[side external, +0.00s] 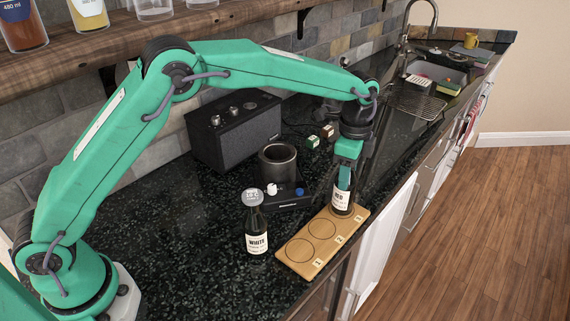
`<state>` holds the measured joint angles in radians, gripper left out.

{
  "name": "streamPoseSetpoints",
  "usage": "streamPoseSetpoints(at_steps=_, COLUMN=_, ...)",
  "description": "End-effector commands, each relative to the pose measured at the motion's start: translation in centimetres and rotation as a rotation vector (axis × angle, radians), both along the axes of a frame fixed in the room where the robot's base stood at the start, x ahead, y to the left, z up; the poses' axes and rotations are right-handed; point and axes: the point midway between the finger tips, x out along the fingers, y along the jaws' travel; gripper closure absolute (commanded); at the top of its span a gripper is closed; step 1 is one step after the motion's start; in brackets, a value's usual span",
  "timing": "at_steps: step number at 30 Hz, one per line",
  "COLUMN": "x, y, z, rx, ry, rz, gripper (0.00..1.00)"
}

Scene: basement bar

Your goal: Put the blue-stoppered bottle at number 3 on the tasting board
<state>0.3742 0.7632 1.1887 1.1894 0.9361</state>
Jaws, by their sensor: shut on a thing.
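My gripper (345,172) is shut on a dark bottle (342,198) whose white label appears to read RED. Its top is hidden by the gripper, so I cannot see its stopper colour. The bottle is upright over the far circle, by number 3, of the wooden tasting board (300,269). I cannot tell whether its base touches the board. The circles by numbers 1 and 2 are empty. A second dark bottle (257,225), labelled WHITE, with a grey top, stands on the counter left of the board.
Behind the board, a black block (290,203) carries a small white piece (271,189) and a small blue piece (300,192). A dark cup (278,164), a black speaker (234,131) and two small cubes (313,141) stand farther back. The counter's front edge is close to the board.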

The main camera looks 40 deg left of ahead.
Motion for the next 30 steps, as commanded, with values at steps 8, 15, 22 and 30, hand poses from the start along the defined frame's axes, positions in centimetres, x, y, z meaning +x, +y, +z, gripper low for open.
streamPoseSetpoints(at_steps=8, x=0.0, y=0.0, z=-0.3, rx=0.000, ry=0.000, rz=0.000, gripper=0.34)
streamPoseSetpoints(at_steps=15, x=0.0, y=0.0, z=-0.3, rx=0.000, ry=0.000, rz=0.000, gripper=0.30)
streamPoseSetpoints(at_steps=22, x=0.0, y=0.0, z=0.2, rx=0.000, ry=-0.001, rz=0.000, gripper=0.30)
streamPoseSetpoints(at_steps=30, x=0.0, y=0.0, z=2.8, rx=-0.001, ry=-0.002, rz=0.000, gripper=0.30)
